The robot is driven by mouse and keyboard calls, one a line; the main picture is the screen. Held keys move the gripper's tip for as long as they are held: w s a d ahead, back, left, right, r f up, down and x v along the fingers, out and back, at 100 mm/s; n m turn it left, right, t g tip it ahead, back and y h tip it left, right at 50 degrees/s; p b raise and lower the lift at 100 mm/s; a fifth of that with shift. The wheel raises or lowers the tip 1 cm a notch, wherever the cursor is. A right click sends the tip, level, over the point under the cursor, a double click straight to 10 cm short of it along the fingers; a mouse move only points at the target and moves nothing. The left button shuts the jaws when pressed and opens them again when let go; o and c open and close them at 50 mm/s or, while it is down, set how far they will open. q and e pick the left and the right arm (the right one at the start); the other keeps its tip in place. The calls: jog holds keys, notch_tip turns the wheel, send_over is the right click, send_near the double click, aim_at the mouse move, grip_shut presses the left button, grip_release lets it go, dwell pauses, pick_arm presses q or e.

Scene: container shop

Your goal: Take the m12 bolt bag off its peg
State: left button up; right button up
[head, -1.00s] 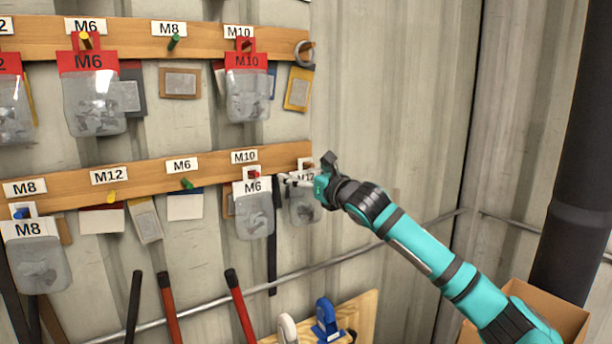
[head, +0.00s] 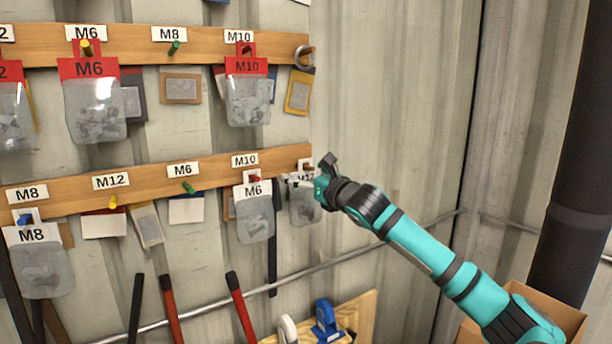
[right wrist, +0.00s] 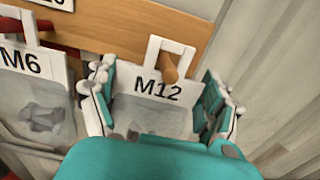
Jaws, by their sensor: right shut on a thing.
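The M12 bolt bag (head: 304,207) hangs at the right end of the lower wooden rail in the head view. In the right wrist view the M12 bag (right wrist: 158,90) has a white header with a loop around a brown wooden peg (right wrist: 170,68). My right gripper (right wrist: 160,100) has a finger on each side of the header and is shut on the bag. In the head view the right gripper (head: 308,183) covers part of the bag's label. My left gripper is not in view.
An M6 bag (head: 255,215) hangs close on the left of the M12 bag, on a red peg. A metal ring (head: 304,56) hangs above on the upper rail. The corrugated wall (head: 400,110) to the right is bare. A cardboard box (head: 548,312) stands lower right.

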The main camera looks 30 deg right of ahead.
jog(key=shift+s, duration=0.1)
jog(key=shift+s+r, duration=0.15)
jog(key=shift+s, duration=0.95)
jog(key=shift+s+r, duration=0.1)
jog(key=shift+s, duration=1)
